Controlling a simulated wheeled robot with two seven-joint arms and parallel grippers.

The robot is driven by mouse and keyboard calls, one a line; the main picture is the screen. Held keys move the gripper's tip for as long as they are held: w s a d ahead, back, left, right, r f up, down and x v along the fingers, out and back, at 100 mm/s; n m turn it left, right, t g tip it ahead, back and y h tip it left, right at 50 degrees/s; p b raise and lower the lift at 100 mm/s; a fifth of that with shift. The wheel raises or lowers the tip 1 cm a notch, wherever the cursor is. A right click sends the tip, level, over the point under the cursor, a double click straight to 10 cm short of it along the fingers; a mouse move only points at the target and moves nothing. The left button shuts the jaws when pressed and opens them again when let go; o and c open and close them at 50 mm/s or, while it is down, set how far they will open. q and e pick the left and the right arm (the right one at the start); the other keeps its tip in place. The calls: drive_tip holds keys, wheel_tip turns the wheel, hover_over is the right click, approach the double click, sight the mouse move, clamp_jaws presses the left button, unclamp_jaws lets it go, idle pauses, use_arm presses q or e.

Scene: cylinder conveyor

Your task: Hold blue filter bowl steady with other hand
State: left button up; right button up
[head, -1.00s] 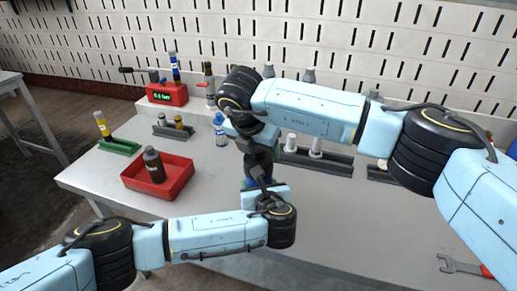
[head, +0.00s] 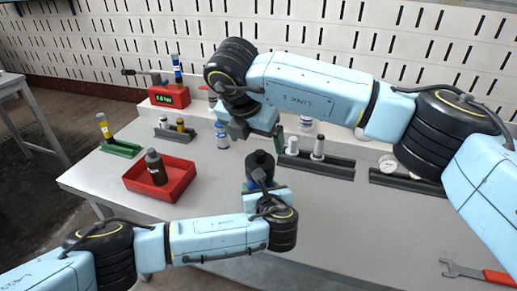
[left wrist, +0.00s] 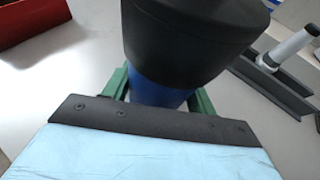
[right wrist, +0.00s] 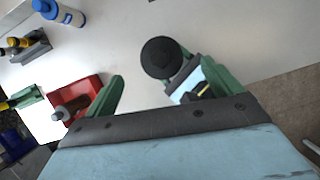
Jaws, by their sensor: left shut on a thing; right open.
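The blue filter bowl (left wrist: 165,85) shows in the left wrist view, under a wide black head (left wrist: 195,30). My left gripper (left wrist: 160,98) is shut around the bowl, with one green finger on each side. In the head view the black head (head: 259,164) stands upright above my left gripper (head: 256,187), and the bowl is mostly hidden. My right gripper (head: 250,128) is open and empty, above and behind the filter. In the right wrist view the black head (right wrist: 160,57) shows beyond and between its spread green fingers, apart from them.
A red tray (head: 182,187) holding a dark bottle (head: 155,167) stands at the left. A white bottle with a blue cap (head: 222,134) stands behind. Grey racks (head: 330,166) line the back right. A wrench (head: 462,270) lies at the front right.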

drive_tip(key=v, duration=0.6)
use_arm(q)
drive_tip(key=o, duration=1.1)
drive_tip(key=shift+o, duration=0.2)
drive_tip(key=shift+s, duration=0.1)
